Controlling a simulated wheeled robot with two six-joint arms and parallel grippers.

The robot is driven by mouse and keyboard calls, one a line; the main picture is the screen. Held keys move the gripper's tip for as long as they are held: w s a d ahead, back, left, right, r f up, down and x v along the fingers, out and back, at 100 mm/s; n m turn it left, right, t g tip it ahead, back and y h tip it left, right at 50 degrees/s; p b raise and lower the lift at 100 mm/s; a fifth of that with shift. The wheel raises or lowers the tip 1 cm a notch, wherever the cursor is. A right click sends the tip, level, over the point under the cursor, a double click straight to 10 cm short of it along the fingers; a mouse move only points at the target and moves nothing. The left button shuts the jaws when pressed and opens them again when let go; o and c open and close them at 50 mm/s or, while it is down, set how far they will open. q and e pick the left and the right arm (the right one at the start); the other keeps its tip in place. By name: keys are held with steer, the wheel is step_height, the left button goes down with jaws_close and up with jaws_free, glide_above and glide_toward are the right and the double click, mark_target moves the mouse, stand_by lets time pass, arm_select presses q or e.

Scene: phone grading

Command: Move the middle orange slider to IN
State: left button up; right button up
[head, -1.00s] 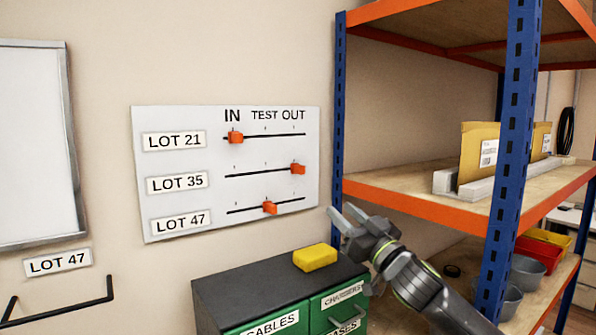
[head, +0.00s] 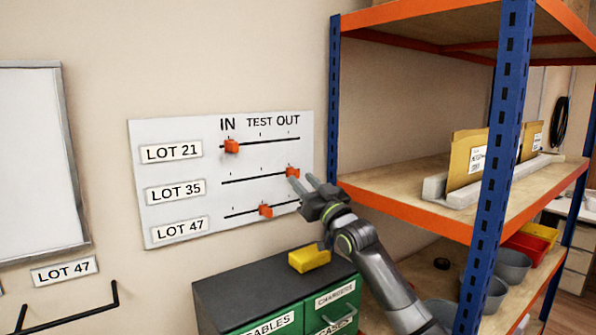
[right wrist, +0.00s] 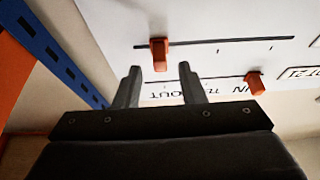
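A white board (head: 222,228) on the wall has three slider tracks under the marks IN, TEST and OUT. The middle orange slider (head: 292,172), on the LOT 35 row, is at the OUT end. It also shows in the right wrist view (right wrist: 159,55). The top slider (head: 231,146) is at IN, and the bottom slider (head: 265,211) is near TEST. My right gripper (head: 302,180) is open in front of the middle slider. In the right wrist view, its fingertips (right wrist: 159,70) are spread on either side of the slider, which appears just beyond them. My left gripper is not in view.
A blue and orange shelf rack (head: 333,110) stands close to the right of the board. A dark-topped cabinet (head: 235,290) with green drawers and a yellow block (head: 309,259) is below.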

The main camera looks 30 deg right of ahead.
mark_target(298, 175)
steer(key=shift+x, duration=1.6)
jaws_close()
